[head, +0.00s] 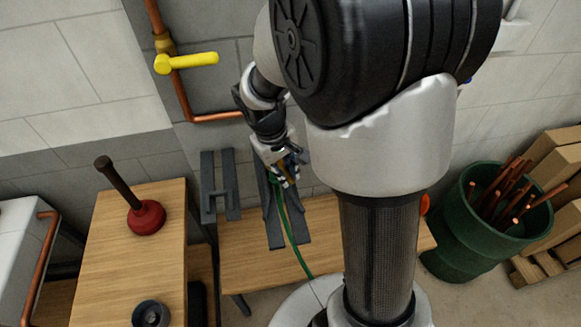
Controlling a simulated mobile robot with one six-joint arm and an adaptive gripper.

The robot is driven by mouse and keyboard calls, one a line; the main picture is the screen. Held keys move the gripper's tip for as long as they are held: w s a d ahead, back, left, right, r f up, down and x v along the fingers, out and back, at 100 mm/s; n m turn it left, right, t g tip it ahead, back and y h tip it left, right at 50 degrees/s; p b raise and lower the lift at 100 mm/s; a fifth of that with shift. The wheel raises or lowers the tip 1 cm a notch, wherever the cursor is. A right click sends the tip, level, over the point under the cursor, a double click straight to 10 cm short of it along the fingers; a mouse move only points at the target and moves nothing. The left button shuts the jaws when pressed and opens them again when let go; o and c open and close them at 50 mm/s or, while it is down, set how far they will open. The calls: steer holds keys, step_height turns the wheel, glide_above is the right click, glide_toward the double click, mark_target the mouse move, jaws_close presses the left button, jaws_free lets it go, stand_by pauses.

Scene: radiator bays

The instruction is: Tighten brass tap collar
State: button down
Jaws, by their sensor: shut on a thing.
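My gripper (287,176) is in the middle of the head view, pointing down, in front of the wall and above the low wooden bench. A thin green hose (292,237) runs down from the gripper area past the bench. A brass valve (164,45) with a yellow lever (186,62) is on the copper pipe (184,97) at upper left, apart from my gripper.
Grey frames (220,187) stand by the wooden bench (240,262). A red plunger (146,217) and a dark round cup (150,314) are on the left wooden table (105,270).

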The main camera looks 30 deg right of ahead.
steer(key=shift+w+a+m+g, duration=0.15)
steer(key=shift+a+m, duration=0.25)
steer(key=shift+m, duration=0.35)
steer(key=shift+a+m+g, duration=0.1)
steer(key=shift+a+m, duration=0.25)
steer(key=shift+m, duration=0.35)
steer(key=shift+w+a+m+g, duration=0.15)
steer(key=shift+a+m, duration=0.25)
steer(key=shift+m, duration=0.35)
steer(key=shift+s, duration=0.1)
steer(key=c, duration=1.5)
jaws_free()
steer(key=shift+c, duration=0.2)
steer(key=shift+r, duration=0.1)
step_height(320, 180, up, 12)
steer(key=a, duration=0.2)
steer(key=shift+w+a, duration=0.15)
steer(key=shift+w, duration=0.2)
steer(key=shift+f, duration=0.2)
steer(key=s+a+r+n+t+y, duration=0.1)
steer(key=s+t, duration=0.1)
steer(key=s, duration=0.7)
steer(key=s+a+r+n+t+y, duration=0.1)
steer(key=s+a+r+n+t, duration=0.1)
steer(key=s, duration=0.7)
steer(key=shift+s+r+t, duration=0.25)
steer(key=shift+r+t, duration=0.05)
steer(key=shift+t, duration=0.4)
